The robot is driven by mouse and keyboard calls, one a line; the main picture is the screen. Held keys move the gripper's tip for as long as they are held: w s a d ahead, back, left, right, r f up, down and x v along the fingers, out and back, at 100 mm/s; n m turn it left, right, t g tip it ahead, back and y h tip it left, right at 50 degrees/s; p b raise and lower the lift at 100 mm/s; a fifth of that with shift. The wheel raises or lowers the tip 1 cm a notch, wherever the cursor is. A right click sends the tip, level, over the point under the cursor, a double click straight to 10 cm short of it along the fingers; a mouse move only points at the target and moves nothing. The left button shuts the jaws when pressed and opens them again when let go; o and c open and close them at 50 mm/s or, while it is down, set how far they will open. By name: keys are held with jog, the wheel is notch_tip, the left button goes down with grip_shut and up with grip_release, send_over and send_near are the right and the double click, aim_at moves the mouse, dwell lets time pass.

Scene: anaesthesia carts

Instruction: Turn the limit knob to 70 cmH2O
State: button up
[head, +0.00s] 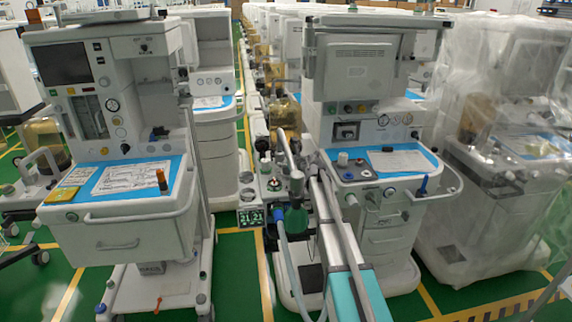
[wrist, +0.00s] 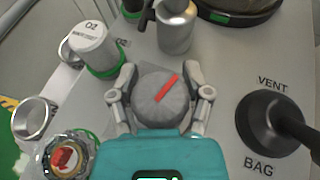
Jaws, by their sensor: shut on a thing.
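In the wrist view, a round grey knob (wrist: 154,112) with a red pointer stripe sits on the light grey panel. The stripe slants toward the upper right. My gripper (wrist: 163,98) is shut on this knob, with one finger against its left side and one against its right. No pressure scale or number can be read around the knob. The teal gripper body hides the panel just below it. In the head view, my arm crosses the middle machine from below, and the knob cannot be made out there.
In the wrist view, a white O2 canister (wrist: 93,45) stands upper left and a metal cylinder (wrist: 176,28) above. A black VENT/BAG lever (wrist: 270,124) is close on the right. A red-centred round part (wrist: 67,157) sits lower left. The head view shows a small display (head: 250,217).

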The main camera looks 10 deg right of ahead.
jog(key=o, duration=1)
jog(key=shift+o, duration=0.4)
